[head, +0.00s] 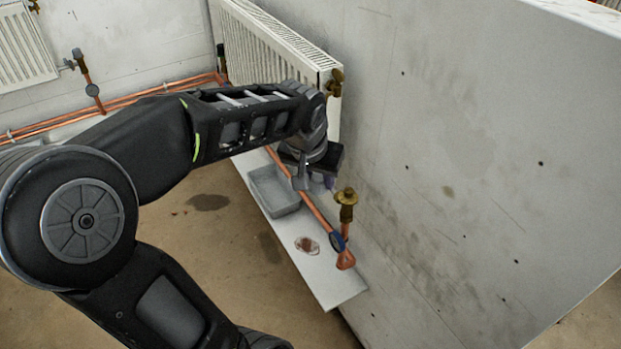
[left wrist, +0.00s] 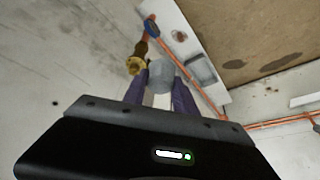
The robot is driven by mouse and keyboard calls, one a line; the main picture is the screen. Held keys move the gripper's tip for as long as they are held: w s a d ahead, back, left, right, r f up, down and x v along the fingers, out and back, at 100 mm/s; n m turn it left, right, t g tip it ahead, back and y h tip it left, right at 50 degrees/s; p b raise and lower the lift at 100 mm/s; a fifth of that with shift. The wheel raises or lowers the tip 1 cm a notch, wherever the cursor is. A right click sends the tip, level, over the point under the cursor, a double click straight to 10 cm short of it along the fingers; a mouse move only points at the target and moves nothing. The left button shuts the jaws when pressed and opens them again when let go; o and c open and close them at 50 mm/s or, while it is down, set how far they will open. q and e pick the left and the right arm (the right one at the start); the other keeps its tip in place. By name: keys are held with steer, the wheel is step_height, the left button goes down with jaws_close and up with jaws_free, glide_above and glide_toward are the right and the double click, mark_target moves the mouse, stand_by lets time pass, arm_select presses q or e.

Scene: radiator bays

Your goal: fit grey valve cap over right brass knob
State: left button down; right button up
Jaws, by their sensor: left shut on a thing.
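My left gripper (head: 316,183) is shut on the grey valve cap (left wrist: 161,71). The cap sits between the two bluish fingers in the left wrist view, and is mostly hidden by the gripper in the head view. A brass knob (head: 346,197) stands on a valve at the end of a copper pipe, close to the wall. The gripper is just to the left of this knob in the head view. In the left wrist view the knob (left wrist: 136,64) is left of the cap, and apart from it. My right gripper is not in view.
A white ledge (head: 333,286) runs along the wall (head: 450,150), with a grey tray (head: 274,203) on it and a copper pipe (head: 316,211) over it. A white radiator (head: 268,58) with a brass valve (head: 335,83) hangs behind my arm. The ledge's near end is clear apart from a reddish stain.

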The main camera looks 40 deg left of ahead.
mark_target(350, 189)
arm_select(q)
steer(key=w, duration=0.2)
steer(key=w+d+f, duration=0.1)
steer(key=w, duration=0.1)
steer(key=w+d, duration=0.1)
steer(key=w, duration=0.1)
steer(key=shift+w+f, duration=0.15)
steer(key=shift+w, duration=0.05)
steer(key=f+b, duration=0.1)
steer(key=w+f+b, duration=0.1)
steer(key=f, duration=0.1)
steer(key=shift+w+d+b, duration=0.2)
steer(key=shift+w+b, duration=0.15)
steer(key=shift+b, duration=0.05)
steer(key=shift+r, duration=0.25)
steer(key=shift+s+f, duration=0.1)
steer(key=shift+f+b, duration=1.45)
steer(key=shift+b, duration=0.15)
stand_by(1.1)
stand_by(0.4)
